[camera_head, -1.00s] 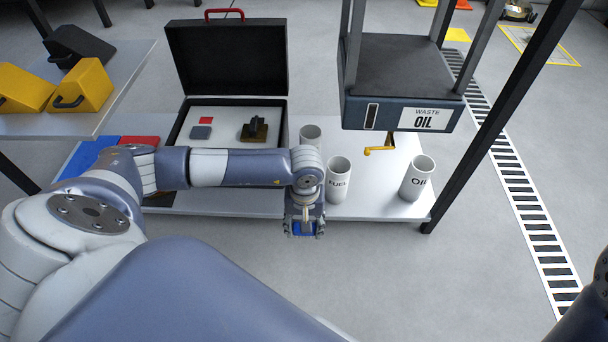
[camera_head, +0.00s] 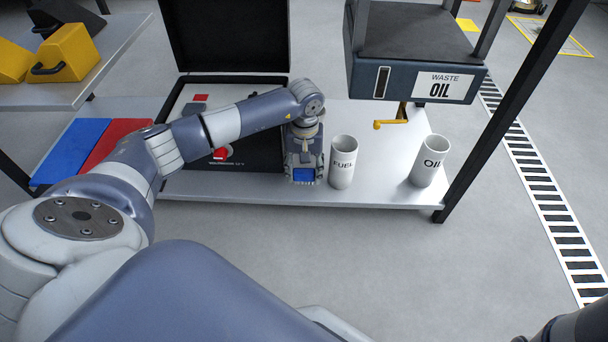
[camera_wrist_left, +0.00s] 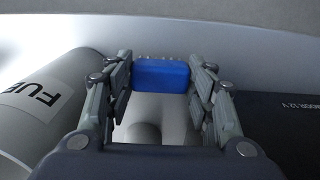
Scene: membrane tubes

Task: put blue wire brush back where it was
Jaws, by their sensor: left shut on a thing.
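The blue wire brush (camera_head: 303,175) is held in my left gripper (camera_head: 304,168), in the gap between the black case and the FUEL cup. In the left wrist view the brush (camera_wrist_left: 161,75) is a blue block with bristles along its far edge, pinched between the fingertips of the left gripper (camera_wrist_left: 161,82). It is over the front part of the lower shelf (camera_head: 390,190); its height above the shelf is hard to tell. My right gripper is not in view; only part of my right arm shows at the bottom right.
The white FUEL cup (camera_head: 342,163) stands close right of the left gripper, and the OIL cup (camera_head: 429,161) farther right. The open black case (camera_head: 262,158) is close left. Blue (camera_head: 72,150) and red (camera_head: 117,143) mats lie at left. The waste oil box (camera_head: 412,70) overhangs the shelf.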

